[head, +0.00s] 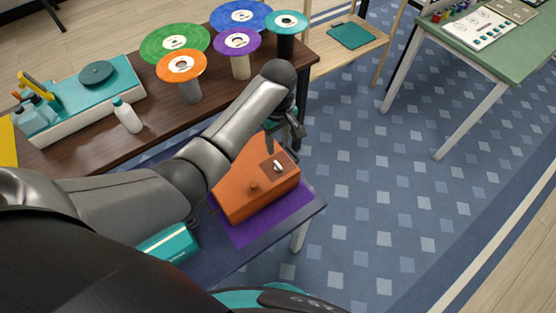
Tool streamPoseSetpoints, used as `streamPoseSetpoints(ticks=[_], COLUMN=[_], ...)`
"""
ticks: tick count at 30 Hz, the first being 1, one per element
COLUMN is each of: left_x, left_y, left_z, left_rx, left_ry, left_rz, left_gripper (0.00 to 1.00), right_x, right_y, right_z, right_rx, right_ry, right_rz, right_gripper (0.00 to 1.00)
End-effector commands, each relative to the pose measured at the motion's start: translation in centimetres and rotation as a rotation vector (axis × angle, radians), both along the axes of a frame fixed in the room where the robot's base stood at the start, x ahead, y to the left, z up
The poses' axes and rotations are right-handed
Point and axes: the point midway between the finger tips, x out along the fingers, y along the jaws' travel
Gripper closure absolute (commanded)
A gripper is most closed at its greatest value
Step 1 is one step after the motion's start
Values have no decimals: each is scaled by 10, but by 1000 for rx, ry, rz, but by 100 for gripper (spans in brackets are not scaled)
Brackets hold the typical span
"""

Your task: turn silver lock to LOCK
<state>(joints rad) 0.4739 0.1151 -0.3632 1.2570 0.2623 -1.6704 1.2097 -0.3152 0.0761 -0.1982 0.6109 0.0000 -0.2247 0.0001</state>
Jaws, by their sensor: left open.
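An orange box (262,203) stands on a purple mat (312,202) on a dark low table. A small silver lock (279,166) sits on a dark patch on top of the box, near its right end. The lock's label is too small to read. My left gripper (297,137) hangs just above and behind the lock, apart from it. It is open, with nothing visible between its fingers. My left arm crosses from the left and hides part of the box's far left side. My right gripper is not in view.
A teal box (168,244) lies left of the mat. Behind, a brown table (130,65) holds several colored discs on stands, a white bottle (127,117) and a teal-topped unit (66,118). A green table (520,58) stands at right. The blue rug between is clear.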

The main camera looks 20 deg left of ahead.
Motion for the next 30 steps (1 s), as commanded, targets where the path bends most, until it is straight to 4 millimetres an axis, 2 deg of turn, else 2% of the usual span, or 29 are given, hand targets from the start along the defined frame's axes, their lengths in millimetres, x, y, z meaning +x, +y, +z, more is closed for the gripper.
streamPoseSetpoints(ticks=[1,6,10,13,18,28,30], left_x=[-1,0,0,0,0,1,1], left_y=[0,0,0,0,0,0,0], left_z=[-15,-51,-74,-87,-98,-99,-99], left_rx=[2,1,1,1,1,0,0], left_ry=[4,3,1,2,-1,-2,-1], left_rz=[0,0,0,-1,-1,-1,-1], left_gripper=[56,56,56,56,56,56,63], right_x=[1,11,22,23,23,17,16], right_y=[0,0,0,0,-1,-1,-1], right_z=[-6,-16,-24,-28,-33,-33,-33], right_rx=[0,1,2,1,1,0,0], right_ry=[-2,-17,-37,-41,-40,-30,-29], right_rz=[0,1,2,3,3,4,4], right_gripper=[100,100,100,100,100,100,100])
